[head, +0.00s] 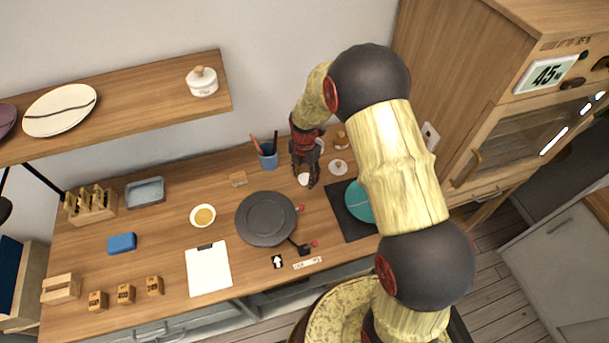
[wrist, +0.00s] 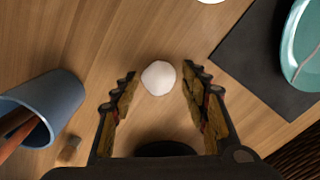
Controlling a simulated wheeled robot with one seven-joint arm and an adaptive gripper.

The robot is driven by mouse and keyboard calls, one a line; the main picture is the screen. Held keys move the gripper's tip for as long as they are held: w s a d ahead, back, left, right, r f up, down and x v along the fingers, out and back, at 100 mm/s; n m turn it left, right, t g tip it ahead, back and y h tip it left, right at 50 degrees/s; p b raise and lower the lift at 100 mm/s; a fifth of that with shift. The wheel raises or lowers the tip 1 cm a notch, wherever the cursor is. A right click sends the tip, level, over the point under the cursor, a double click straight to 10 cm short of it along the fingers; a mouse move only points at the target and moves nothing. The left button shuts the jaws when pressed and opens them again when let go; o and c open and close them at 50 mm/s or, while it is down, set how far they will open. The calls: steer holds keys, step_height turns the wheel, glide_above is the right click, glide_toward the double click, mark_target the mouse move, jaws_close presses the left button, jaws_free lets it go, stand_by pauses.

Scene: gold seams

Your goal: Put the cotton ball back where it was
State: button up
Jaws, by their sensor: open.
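The cotton ball (wrist: 158,78) is a small white round lump on the wooden counter. In the wrist view it lies between and slightly beyond the tips of my gripper (wrist: 158,84), whose two fingers stand apart with no visible contact. In the head view the cotton ball (head: 304,179) shows as a white patch at the tips of my gripper (head: 308,181), partly hidden by it. My gripper points down and holds nothing. Where the cotton ball was before cannot be told from these frames.
A blue cup (head: 268,156) with sticks stands left of my gripper. A dark mat (head: 347,222) with a teal plate (head: 358,203) lies to the right. A dark round plate (head: 266,218) lies in front. A white lidded thing (head: 338,167) is close behind right.

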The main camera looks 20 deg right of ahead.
step_height(320, 180, up, 13)
steer(key=p, duration=0.2)
step_height(320, 180, up, 12)
steer(key=f+m+t, duration=0.1)
steer(key=m+t, duration=0.1)
steer(key=m, duration=0.4)
glide_above(305, 176)
steer(key=s, duration=0.5)
steer(key=s+r+m+t, duration=0.1)
steer(key=s+r+m, duration=0.6)
steer(key=s+m, duration=0.2)
steer(key=s+r+m+t, duration=0.2)
steer(key=s+r+m, duration=0.5)
steer(key=s+m, duration=0.3)
steer(key=s, duration=0.3)
steer(key=shift+s+t, duration=0.25)
steer(key=shift+t, duration=0.05)
steer(key=shift+b, duration=0.3)
